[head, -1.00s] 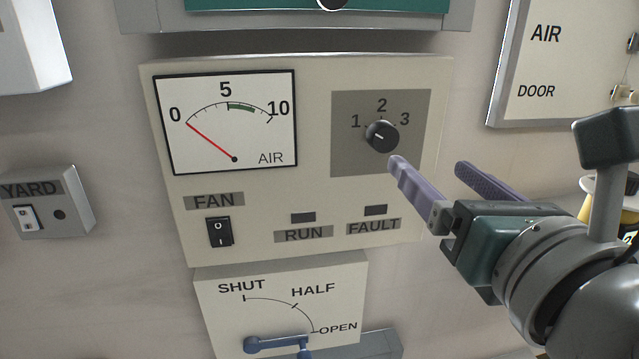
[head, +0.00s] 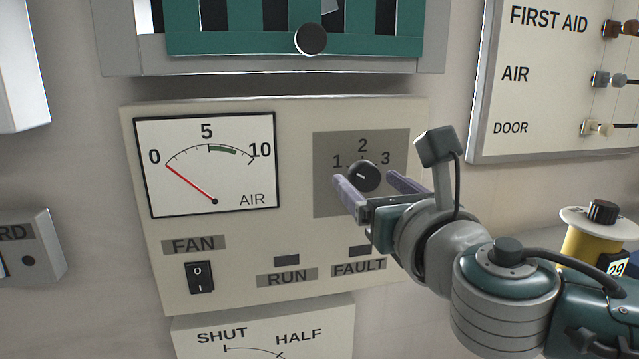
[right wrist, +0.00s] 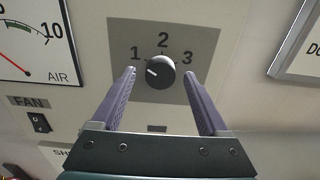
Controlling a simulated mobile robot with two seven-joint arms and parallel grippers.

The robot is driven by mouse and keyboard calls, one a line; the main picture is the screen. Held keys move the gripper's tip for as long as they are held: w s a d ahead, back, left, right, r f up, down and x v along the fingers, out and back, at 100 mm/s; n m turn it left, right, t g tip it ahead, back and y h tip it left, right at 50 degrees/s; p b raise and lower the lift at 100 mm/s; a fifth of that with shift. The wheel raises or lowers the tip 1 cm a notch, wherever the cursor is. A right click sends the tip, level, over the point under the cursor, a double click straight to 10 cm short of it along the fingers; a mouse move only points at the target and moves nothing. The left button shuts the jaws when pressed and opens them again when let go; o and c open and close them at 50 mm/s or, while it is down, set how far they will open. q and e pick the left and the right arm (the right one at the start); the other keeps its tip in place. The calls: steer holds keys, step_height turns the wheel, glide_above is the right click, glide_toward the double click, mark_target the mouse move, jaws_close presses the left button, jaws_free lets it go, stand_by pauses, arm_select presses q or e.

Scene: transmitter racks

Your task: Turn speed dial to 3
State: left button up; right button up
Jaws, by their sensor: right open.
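The speed dial (head: 363,176) is a round black knob on a grey square plate marked 1, 2 and 3. In the right wrist view the fingers (right wrist: 160,76) stand left and right of the knob with a gap on both sides. I see no contact. My left gripper is not in view.
The panel holds an AIR gauge (head: 205,165) with its needle at 0, a FAN switch (head: 200,277), and dark RUN and FAULT lamps. A teal slatted unit (head: 310,38) sits above. A FIRST AID board (head: 570,85) and a yellow spool (head: 590,240) are to the right.

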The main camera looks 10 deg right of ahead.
steer(key=shift+c, duration=0.3)
jaws_close()
stand_by(0.3)
steer(key=shift+f+m, duration=0.1)
steer(key=shift+m, duration=0.3)
steer(key=m+b, duration=0.1)
steer(key=m, duration=0.3)
steer(key=shift+a+m+b, duration=0.1)
steer(key=shift+m+b, duration=0.2)
steer(key=shift+b, duration=0.05)
steer(key=m+b, duration=0.1)
steer(key=m, duration=1.1)
steer(key=shift+r+m+b, duration=0.2)
steer(key=shift+m+b, duration=0.1)
steer(key=shift+b, duration=0.1)
steer(key=m, duration=0.5)
steer(key=shift+r+m, duration=0.1)
steer(key=shift+m, duration=0.3)
